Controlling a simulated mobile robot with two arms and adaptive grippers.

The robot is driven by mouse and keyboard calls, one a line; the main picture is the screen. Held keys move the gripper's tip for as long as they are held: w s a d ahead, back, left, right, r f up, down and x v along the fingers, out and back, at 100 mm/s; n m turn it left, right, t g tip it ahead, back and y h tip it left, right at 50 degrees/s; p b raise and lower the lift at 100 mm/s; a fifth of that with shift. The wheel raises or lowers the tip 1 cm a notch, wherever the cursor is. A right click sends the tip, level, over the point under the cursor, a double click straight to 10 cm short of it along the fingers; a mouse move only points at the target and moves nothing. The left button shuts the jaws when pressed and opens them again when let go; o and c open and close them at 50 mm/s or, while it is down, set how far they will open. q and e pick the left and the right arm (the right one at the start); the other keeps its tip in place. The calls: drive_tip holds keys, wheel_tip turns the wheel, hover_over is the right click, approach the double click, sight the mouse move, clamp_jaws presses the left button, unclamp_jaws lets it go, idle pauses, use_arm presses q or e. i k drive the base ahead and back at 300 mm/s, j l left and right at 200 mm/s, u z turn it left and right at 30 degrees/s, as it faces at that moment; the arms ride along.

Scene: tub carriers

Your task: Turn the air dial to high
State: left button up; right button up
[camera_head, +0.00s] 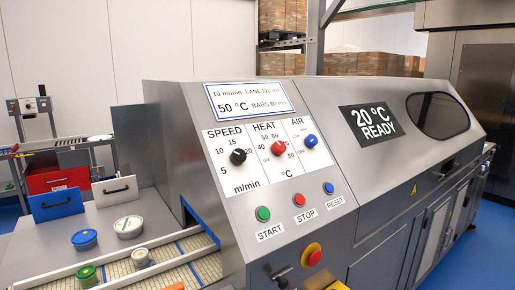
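The air dial (310,141) is a small blue knob under the word AIR, at the right end of the white dial panel (252,181) on the machine's sloped front. Its scale marks are too small to read, and I cannot tell for sure where its pointer stands. To its left are the red heat dial (279,148) and the black speed dial (238,156). Neither of my grippers can be made out in the head view, and nothing touches the air dial. A small dark metal part (283,274) shows at the bottom edge; I cannot tell what it is.
Green start (263,213), red stop (298,199) and blue reset (328,188) buttons lie below the dials. A red emergency button (313,255) juts out lower down. The screen (368,121) reads 20 °C READY. Tubs, including a blue one (84,239), stand at left.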

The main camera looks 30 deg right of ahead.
sight(311, 140)
drive_tip(key=z, duration=1.25)
